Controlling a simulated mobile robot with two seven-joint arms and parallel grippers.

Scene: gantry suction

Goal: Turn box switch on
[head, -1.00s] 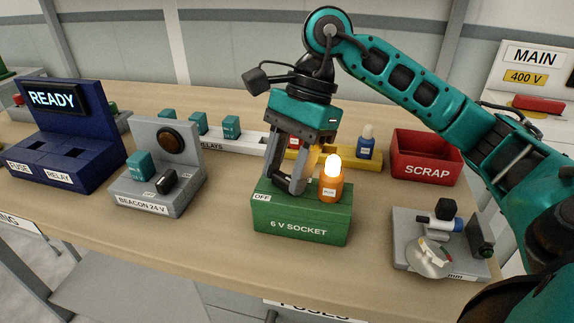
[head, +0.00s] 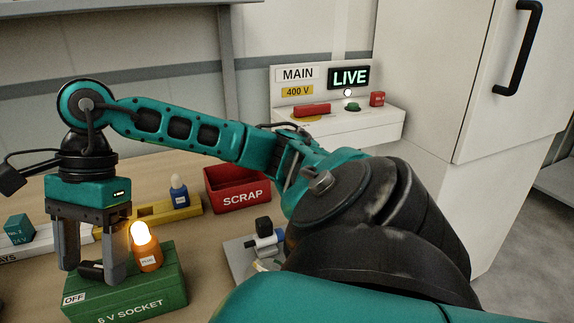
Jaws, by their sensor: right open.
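The green box (head: 150,285) labelled 6 V SOCKET sits at the lower left, partly cut off by the bottom edge. A dark switch (head: 90,271) is on its top, behind an OFF label (head: 74,299). My right gripper (head: 94,273) points down over the box, open, with a finger on either side of the switch. Whether the fingers touch the switch I cannot tell. An orange plug with a glowing bulb (head: 146,250) stands on the box, just right of the gripper. My left gripper is not in view.
A red SCRAP bin (head: 237,188) and a yellow rack (head: 187,208) with a blue lamp (head: 179,192) stand behind the box. A grey fixture (head: 236,254) is to its right, partly hidden by my arm. A white MAIN panel (head: 375,126) shows LIVE at the back.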

